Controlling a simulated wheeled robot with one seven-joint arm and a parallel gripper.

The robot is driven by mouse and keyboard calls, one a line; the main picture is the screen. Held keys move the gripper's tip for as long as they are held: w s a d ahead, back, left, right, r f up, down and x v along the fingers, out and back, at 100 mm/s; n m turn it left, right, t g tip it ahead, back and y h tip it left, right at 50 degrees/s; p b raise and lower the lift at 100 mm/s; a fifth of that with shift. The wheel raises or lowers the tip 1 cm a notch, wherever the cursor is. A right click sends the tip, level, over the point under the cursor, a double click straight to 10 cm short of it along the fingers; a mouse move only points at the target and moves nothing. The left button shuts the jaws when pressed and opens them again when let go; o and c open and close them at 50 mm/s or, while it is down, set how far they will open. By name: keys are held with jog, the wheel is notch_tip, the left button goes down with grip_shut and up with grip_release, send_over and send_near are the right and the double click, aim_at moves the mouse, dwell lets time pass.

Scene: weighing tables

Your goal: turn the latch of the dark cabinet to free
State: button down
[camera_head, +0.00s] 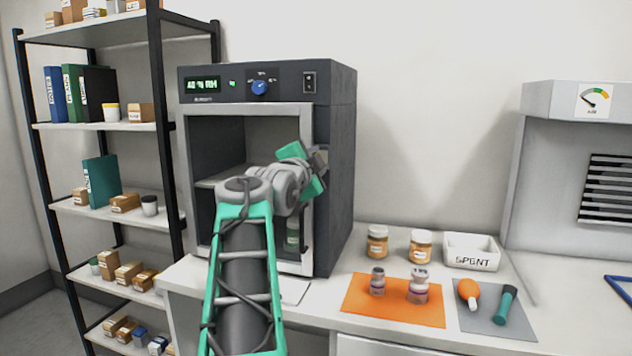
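The dark cabinet (337,120) stands on the bench, with a humidity display and a blue knob on its top panel. Its front door has a pale frame (246,109) around a clear pane and looks closed. I see a shelf and a small green-labelled bottle (293,232) through the pane. My gripper (318,160) is at the door's right edge, about mid-height. My arm covers part of the door. The latch is not clearly visible, perhaps behind my gripper. The fingers are too hidden to show whether they are open or shut, or touching anything.
Right of the cabinet, two amber jars (377,242) and a white "SPENT" bin (472,251) stand on the bench. An orange mat (360,304) holds two vials; a grey mat (480,319) holds two tools. A black-framed shelf rack (164,115) stands left.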

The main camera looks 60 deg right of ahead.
jog(key=shift+f+m+b, duration=0.15)
jog(key=shift+m+b, duration=2.4)
jog(key=shift+m, duration=0.25)
jog(key=c, duration=1)
grip_release()
jog(key=shift+c, duration=0.2)
jog(key=s+a, duration=0.1)
jog(key=a, duration=0.6)
jog(key=shift+s+a+b, duration=0.15)
jog(key=shift+a+b, duration=0.15)
jog(key=shift+a, duration=0.05)
